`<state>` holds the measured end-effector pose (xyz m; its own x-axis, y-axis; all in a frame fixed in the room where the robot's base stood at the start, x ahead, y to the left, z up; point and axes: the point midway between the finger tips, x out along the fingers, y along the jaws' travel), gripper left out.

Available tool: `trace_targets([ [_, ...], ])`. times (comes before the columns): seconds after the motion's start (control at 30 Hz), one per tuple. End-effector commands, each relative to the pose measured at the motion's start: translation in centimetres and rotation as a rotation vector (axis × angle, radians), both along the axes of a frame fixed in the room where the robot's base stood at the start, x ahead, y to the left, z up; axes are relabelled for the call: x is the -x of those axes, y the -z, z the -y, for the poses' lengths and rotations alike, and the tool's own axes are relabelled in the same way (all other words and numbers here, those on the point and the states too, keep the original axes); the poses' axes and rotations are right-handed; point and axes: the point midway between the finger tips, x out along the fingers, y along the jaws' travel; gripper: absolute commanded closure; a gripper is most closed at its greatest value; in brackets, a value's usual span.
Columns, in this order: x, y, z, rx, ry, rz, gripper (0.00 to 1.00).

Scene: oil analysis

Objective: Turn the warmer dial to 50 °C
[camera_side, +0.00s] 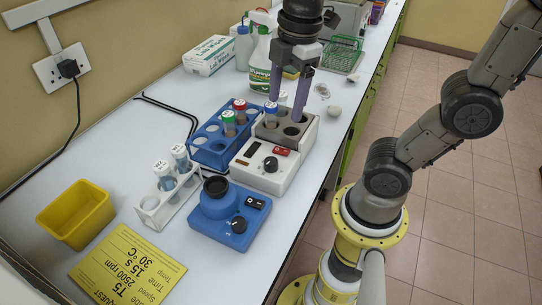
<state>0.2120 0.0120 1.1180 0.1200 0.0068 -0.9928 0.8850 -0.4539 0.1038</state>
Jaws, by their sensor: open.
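The warmer (262,180) is a pale box with a grey heating block (299,131) at its back. Its black dial (271,163) is on the sloped front beside a red switch (281,152). The dial's setting is too small to read. My gripper (286,112) points down over the block, behind the dial, with its purple fingers apart. A pale cap (283,97) shows behind, between the fingers.
A blue rack (208,152) holds red- and green-capped tubes. A white rack (152,207) holds two tubes. A blue mixer (215,215) stands in front of the warmer. A yellow bin (76,214) and a yellow card (128,268) reading 30 °C are at front left.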

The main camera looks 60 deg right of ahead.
Motion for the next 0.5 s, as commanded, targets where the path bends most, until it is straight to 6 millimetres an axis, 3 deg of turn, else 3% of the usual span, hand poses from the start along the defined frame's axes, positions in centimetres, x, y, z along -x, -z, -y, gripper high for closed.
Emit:
trace_targets([
  [0.17, -2.5, 1.1, -0.8, 0.01, -0.074, -0.097, 0.29],
  [0.5, -2.5, 4.4, -1.0, 0.012, -0.079, -0.126, 0.29],
])
